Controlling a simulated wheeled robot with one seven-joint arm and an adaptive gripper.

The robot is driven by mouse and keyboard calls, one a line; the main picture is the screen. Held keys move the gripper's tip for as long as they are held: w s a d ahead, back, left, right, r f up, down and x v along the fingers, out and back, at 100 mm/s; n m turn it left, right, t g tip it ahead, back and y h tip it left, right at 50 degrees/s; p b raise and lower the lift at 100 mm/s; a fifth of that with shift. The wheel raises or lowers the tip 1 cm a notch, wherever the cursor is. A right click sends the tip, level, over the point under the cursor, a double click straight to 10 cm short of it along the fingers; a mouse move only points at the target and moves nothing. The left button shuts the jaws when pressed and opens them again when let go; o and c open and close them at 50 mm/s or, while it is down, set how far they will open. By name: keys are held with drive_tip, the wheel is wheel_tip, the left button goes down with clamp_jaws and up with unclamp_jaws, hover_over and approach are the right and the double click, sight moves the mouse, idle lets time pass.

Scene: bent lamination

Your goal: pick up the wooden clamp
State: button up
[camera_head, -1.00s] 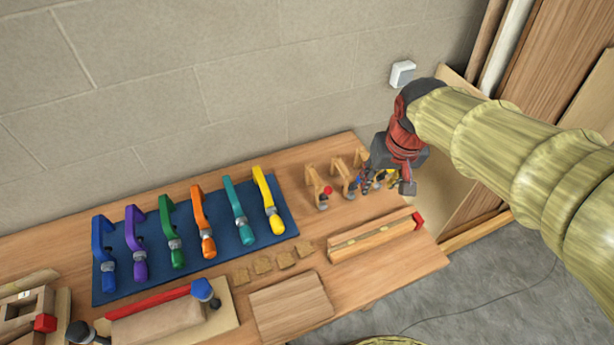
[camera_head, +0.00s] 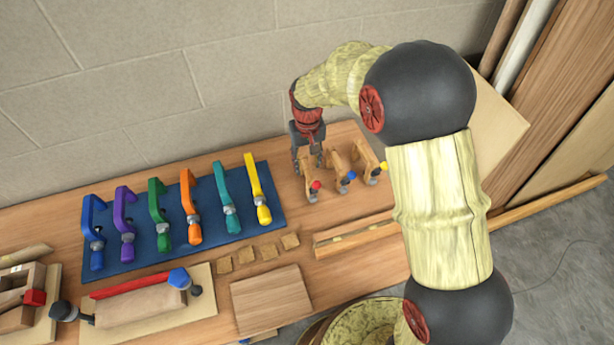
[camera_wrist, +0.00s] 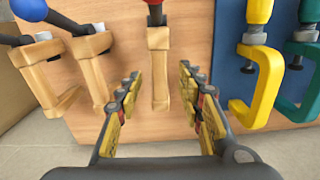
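Three wooden clamps stand at the back right of the table: a red-tipped one (camera_head: 310,184), a blue-tipped one (camera_head: 339,172) and a yellow-tipped one (camera_head: 366,158). My gripper (camera_head: 307,160) points down at the red-tipped clamp, the leftmost in the head view. In the wrist view my gripper (camera_wrist: 160,76) is open, its fingers on either side of the red-tipped clamp's wooden body (camera_wrist: 158,75), with gaps on both sides. I cannot tell whether the fingers reach down to its height. The other two wooden clamps are left of it there.
A blue mat (camera_head: 105,250) with several coloured clamps lies to the left; its yellow clamp (camera_head: 257,190) is nearest my gripper. Small wooden blocks (camera_head: 268,251), a flat board (camera_head: 272,300) and a long wooden piece (camera_head: 352,236) lie in front. The wall (camera_head: 150,70) is close behind.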

sight(308, 170)
wheel_tip(308, 170, down, 5)
drive_tip(key=shift+d+f+b, duration=0.1)
drive_tip(key=shift+f+b, duration=0.05)
drive_tip(key=shift+b, duration=0.35)
drive_tip(key=c, duration=0.4)
clamp_jaws()
